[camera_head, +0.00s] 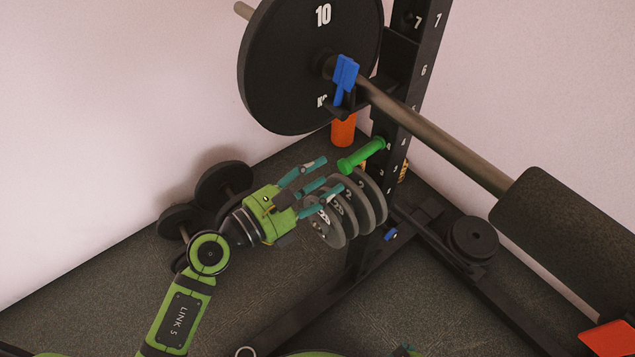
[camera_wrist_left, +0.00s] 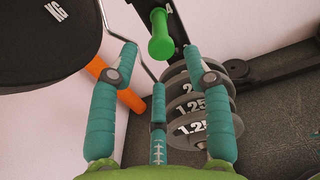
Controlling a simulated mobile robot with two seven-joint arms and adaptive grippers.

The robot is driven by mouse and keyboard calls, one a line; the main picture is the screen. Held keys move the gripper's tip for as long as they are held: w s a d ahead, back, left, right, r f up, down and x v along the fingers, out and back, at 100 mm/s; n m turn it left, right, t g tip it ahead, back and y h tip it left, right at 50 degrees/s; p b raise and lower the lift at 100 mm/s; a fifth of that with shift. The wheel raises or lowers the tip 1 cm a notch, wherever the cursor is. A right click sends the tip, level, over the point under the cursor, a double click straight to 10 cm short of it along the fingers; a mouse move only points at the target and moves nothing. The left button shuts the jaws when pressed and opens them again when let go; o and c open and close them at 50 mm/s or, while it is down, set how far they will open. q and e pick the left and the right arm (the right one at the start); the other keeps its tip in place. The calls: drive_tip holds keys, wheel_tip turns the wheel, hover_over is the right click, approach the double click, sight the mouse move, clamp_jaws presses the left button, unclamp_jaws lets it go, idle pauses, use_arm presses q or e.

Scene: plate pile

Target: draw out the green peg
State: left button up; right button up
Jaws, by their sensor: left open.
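The green peg (camera_head: 362,155) sticks out to the left from the dark rack upright (camera_head: 401,85), above several grey plates (camera_head: 345,212). In the left wrist view its rounded end (camera_wrist_left: 161,47) faces me, beyond the fingertips and between the two outer ones. My left gripper (camera_head: 326,175) has teal fingers spread open and empty. It is to the lower left of the peg in the head view, apart from it. The plates in the wrist view (camera_wrist_left: 205,107) are to the right, partly behind a finger. Of my right gripper, at most a teal sliver shows at the bottom edge.
A large 10 kg plate (camera_head: 300,75) and a barbell (camera_head: 440,135) are above the peg. A blue clip (camera_head: 345,78) and an orange cylinder (camera_head: 343,131) are close by. Dumbbells (camera_head: 223,185) lie at the left. The rack's floor beam runs below.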

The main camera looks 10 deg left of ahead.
sight(360, 156)
use_arm(q)
drive_tip(key=shift+x, duration=5)
drive_tip(key=shift+s, duration=0.1)
clamp_jaws()
